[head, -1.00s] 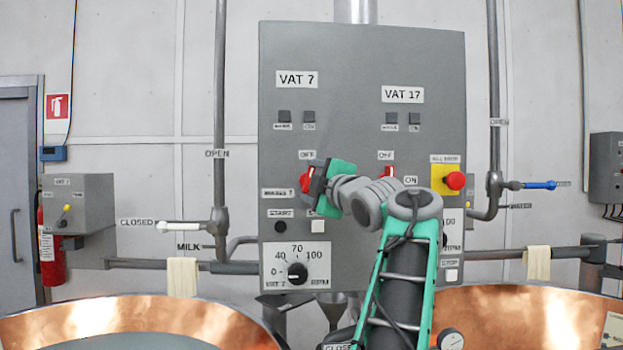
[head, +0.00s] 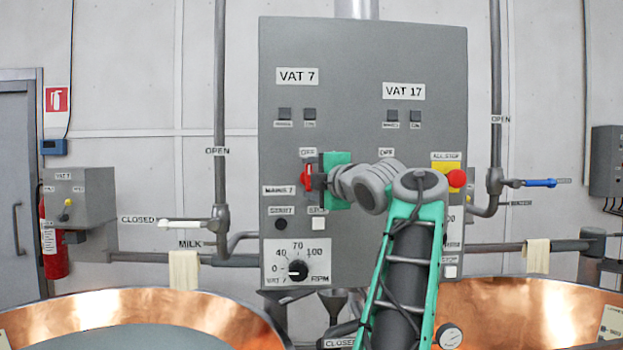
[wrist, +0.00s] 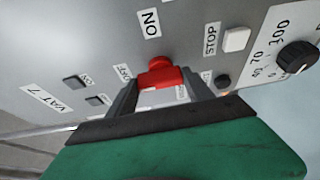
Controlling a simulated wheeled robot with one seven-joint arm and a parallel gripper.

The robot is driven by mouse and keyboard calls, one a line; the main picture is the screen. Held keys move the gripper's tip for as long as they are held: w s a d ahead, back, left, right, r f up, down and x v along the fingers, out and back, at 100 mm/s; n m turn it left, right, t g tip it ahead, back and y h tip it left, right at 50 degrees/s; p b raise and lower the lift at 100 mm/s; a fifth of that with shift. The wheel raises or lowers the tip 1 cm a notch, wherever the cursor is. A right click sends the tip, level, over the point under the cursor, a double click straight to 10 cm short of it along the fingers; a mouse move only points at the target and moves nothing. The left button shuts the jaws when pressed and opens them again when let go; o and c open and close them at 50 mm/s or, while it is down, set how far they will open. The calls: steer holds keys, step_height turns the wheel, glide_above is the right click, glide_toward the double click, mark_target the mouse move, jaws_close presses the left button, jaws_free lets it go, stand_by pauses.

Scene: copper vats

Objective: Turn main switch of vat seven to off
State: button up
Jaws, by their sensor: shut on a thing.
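The red main switch of vat seven (head: 307,177) is on the grey control panel, just below the OFF label (head: 307,152) and above the MAINS 7 label. In the head view its red handle looks about upright, in line with OFF. My gripper (head: 314,181) reaches it from the right, its green body upright, and is shut on the switch. In the wrist view the red switch (wrist: 160,76) sits between the two dark fingers. The ON label (wrist: 150,22) shows there to one side; in the head view my gripper hides it.
The panel (head: 360,60) also carries a speed dial (head: 298,270), a START button (head: 281,224), a STOP button (head: 318,223) and a red emergency button (head: 457,178) near my arm. Copper vats (head: 160,312) stand in front on both sides.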

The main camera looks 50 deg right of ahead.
steer(key=o, duration=1.4)
steer(key=shift+c, duration=0.2)
steer(key=b+v, duration=0.2)
steer(key=v, duration=0.5)
steer(key=shift+s+a, duration=0.25)
steer(key=shift+s, duration=0.1)
